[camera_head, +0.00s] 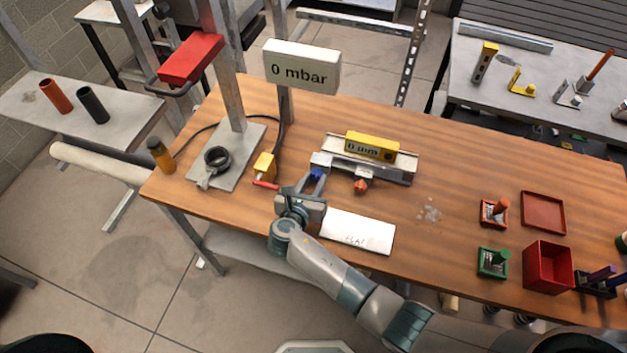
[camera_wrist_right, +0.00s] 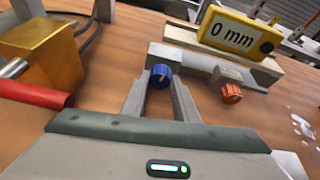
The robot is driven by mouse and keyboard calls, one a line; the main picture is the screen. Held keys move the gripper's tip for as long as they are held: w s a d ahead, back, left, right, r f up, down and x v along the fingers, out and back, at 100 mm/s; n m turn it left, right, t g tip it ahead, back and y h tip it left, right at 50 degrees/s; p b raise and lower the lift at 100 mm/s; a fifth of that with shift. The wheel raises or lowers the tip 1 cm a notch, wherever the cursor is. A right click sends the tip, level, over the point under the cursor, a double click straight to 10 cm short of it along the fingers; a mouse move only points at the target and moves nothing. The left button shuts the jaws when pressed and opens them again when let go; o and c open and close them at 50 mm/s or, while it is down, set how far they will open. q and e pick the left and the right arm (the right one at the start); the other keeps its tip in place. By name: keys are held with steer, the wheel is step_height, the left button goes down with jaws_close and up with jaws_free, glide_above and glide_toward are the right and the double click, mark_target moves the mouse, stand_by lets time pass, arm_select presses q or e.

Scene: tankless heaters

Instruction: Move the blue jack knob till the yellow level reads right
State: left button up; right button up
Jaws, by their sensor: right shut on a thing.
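The yellow level (camera_head: 371,146) sits on a grey metal rail fixture on the wooden bench; its display reads 0 mm, clearest in the right wrist view (camera_wrist_right: 240,36). The blue jack knob (camera_head: 317,173) is at the left end of this fixture. It shows between my right fingers in the right wrist view (camera_wrist_right: 161,76). My right gripper (camera_head: 308,181) is shut on the blue knob, with one finger on each side of it. An orange-red knob (camera_head: 361,186) is to the right, apart from my fingers. My left gripper is out of view.
A yellow block with a red handle (camera_head: 264,170) stands close left of my right gripper. A white card (camera_head: 357,231) lies in front on the bench (camera_head: 450,175). A post bears a sign reading 0 mbar (camera_head: 302,67). Red and green trays stand at right.

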steer(key=shift+d+m+y, duration=0.1)
steer(key=shift+m+y, duration=0.4)
steer(key=shift+m, duration=0.2)
steer(key=shift+m+t+y+b, duration=0.55)
steer(key=shift+m+b, duration=0.25)
steer(key=shift+m, duration=0.2)
steer(key=shift+d, duration=0.1)
steer(key=o, duration=1.1)
steer(key=shift+c, duration=0.2)
steer(key=shift+s, duration=0.1)
steer(key=shift+v, duration=0.8)
steer(key=b+v, duration=0.4)
steer(key=v, duration=1)
steer(key=shift+s+r, duration=0.1)
steer(key=shift+s, duration=0.1)
steer(key=shift+s+r, duration=0.3)
steer(key=shift+s, duration=0.2)
